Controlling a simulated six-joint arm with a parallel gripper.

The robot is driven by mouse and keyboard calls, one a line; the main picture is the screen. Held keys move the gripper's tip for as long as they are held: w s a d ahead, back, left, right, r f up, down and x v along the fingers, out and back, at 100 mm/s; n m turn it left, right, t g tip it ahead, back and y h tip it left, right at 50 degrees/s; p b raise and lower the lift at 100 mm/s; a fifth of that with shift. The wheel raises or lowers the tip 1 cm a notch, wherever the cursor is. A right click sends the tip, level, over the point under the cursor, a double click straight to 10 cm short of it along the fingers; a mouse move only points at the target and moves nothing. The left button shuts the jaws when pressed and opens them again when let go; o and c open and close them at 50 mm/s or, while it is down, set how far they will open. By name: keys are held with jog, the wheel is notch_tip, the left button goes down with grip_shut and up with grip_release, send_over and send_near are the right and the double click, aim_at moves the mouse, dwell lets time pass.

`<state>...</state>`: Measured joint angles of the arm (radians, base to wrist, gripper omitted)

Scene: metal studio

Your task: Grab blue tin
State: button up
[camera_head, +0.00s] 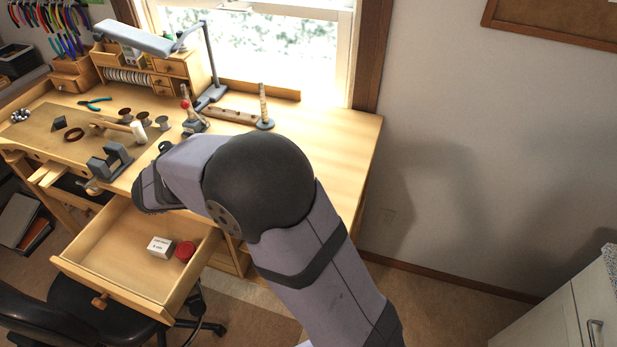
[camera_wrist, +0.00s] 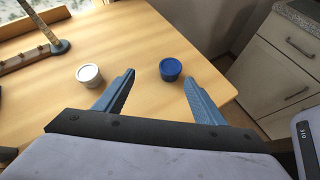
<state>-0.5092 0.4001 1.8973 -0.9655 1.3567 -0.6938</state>
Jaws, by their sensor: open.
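The blue tin (camera_wrist: 170,70) is a small round tin standing on the wooden table top in the wrist view. It lies beyond my gripper (camera_wrist: 160,90), roughly in line with the gap between the fingers. The two blue-grey fingers are spread wide with nothing between them. In the head view, my arm hides the blue tin and the gripper's fingers.
A white tin (camera_wrist: 89,75) stands left of the blue tin, near my left finger. An open drawer (camera_head: 110,262) holds a white box (camera_head: 160,247) and a red tin (camera_head: 185,251). A ring stand (camera_head: 264,112) stands near the window. The table's right edge is clear.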

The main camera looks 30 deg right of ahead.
jog(key=d+f+h, duration=0.1)
jog(key=s+d+f+p, duration=0.1)
jog(key=d+f+n+h, duration=0.1)
jog(key=f, duration=0.1)
jog(key=shift+s+d+h+p, duration=0.2)
jog(key=shift+s+h+p, duration=0.1)
jog(key=shift+s+p, duration=0.1)
jog(key=shift+p+x, duration=0.7)
jog(key=shift+x, duration=0.7)
jog(key=shift+w+f+p+x, duration=0.1)
jog(key=shift+p+x, duration=0.35)
jog(key=shift+x, duration=0.65)
jog(key=shift+w+f+p+x, duration=0.1)
jog(key=shift+p+x, duration=0.3)
jog(key=shift+x, duration=0.7)
jog(key=shift+a, duration=0.15)
jog(key=shift+c, duration=0.4)
jog(key=c, duration=1.1)
jog(key=shift+r, duration=0.1)
jog(key=shift+r+b, duration=1)
jog(key=shift+r, duration=3.9)
